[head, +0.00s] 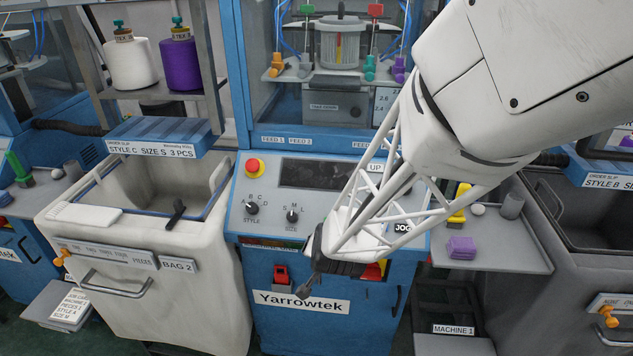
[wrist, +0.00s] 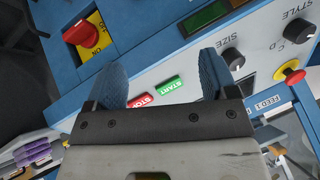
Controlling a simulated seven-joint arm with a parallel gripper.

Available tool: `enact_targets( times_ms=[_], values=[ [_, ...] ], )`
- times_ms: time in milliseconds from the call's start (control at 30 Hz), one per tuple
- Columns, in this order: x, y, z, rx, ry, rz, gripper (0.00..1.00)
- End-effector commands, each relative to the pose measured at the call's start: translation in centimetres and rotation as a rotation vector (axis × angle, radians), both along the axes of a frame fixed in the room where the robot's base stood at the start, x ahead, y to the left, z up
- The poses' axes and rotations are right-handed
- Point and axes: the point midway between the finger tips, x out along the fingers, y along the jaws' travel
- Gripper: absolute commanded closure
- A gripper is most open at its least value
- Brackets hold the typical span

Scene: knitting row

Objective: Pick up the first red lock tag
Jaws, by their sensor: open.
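A small red piece that looks like a lock tag (head: 281,274) hangs on the blue front of the Yarrowtek machine in the head view, above the name label. I cannot make out whether it is one tag or several. My gripper (head: 308,285) is in front of the machine, just right of the red piece and apart from it in the picture. In the wrist view my gripper (wrist: 163,62) has its two blue fingers wide apart with nothing between them. The red piece cannot be made out in the wrist view.
A red rotary switch (wrist: 88,35) on a yellow plate sits beside the fingers in the wrist view. Green START (wrist: 169,86) and red STOP buttons lie beyond them. A cream bin (head: 150,270) stands left of the machine; a grey shelf (head: 500,245) with a purple stack is right.

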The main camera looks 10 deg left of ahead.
Motion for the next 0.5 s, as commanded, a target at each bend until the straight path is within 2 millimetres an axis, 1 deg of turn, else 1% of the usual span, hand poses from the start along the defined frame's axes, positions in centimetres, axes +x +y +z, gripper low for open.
enact_targets(
  times_ms=[33,200,500],
  values=[
    [0.1,0.9,-1.1,0.003,-0.007,-0.006,0.21],
    [0.7,3.2,-3.8,0.015,-0.055,-0.033,0.21],
    [1.8,6.6,-8.1,0.010,-0.167,-0.070,0.21]
  ],
)
